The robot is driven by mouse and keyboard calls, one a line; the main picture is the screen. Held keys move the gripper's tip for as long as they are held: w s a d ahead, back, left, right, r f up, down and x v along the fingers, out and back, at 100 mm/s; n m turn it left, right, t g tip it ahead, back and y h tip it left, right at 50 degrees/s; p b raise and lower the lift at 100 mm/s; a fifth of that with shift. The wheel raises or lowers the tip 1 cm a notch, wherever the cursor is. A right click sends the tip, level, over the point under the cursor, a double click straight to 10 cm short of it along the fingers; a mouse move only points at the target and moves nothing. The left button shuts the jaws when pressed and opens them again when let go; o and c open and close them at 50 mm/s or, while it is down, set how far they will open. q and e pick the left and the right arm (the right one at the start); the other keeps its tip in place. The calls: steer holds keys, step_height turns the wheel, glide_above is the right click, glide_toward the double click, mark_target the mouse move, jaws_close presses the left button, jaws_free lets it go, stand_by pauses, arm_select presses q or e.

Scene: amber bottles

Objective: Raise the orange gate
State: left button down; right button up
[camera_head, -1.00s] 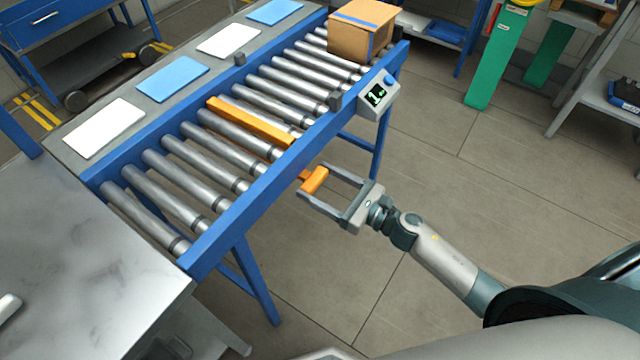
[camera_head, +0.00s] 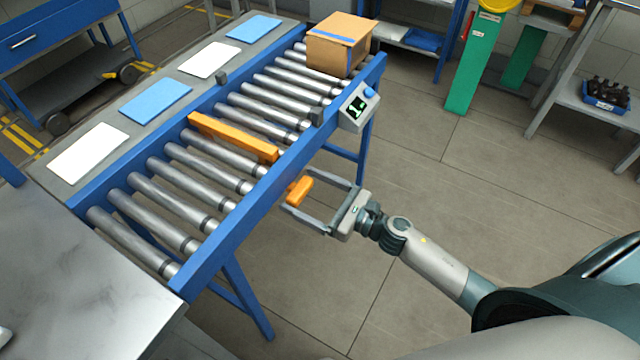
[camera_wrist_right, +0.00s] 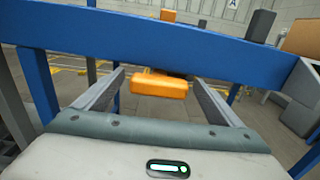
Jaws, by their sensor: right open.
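The orange gate (camera_head: 232,137) is a bar lying across the rollers of the conveyor (camera_head: 215,238). Its orange handle (camera_head: 299,191) sticks out past the near blue side rail. My right gripper (camera_head: 293,188) is open, with its fingers on either side of the handle and apart from it. In the right wrist view the handle (camera_wrist_right: 158,86) shows between the two open fingers (camera_wrist_right: 158,80), below the blue rail. A small orange piece (camera_wrist_right: 168,15) shows above the rail there. My left gripper is not in view.
A cardboard box (camera_head: 338,45) stands on the rollers at the far end. A small display box (camera_head: 357,107) is fixed to the near rail. White and blue cards lie along the far side. A metal table (camera_head: 75,275) is at the left.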

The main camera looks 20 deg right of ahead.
steer(key=shift+s, duration=0.1)
steer(key=shift+s+d+f, duration=0.1)
steer(key=shift+s+d, duration=0.3)
steer(key=shift+s, duration=0.05)
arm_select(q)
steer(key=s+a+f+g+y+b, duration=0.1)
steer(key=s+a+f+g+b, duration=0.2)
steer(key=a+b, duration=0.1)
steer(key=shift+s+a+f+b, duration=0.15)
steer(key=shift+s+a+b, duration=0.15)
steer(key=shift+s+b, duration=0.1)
arm_select(e)
steer(key=v, duration=1.6)
steer(key=shift+d, duration=0.1)
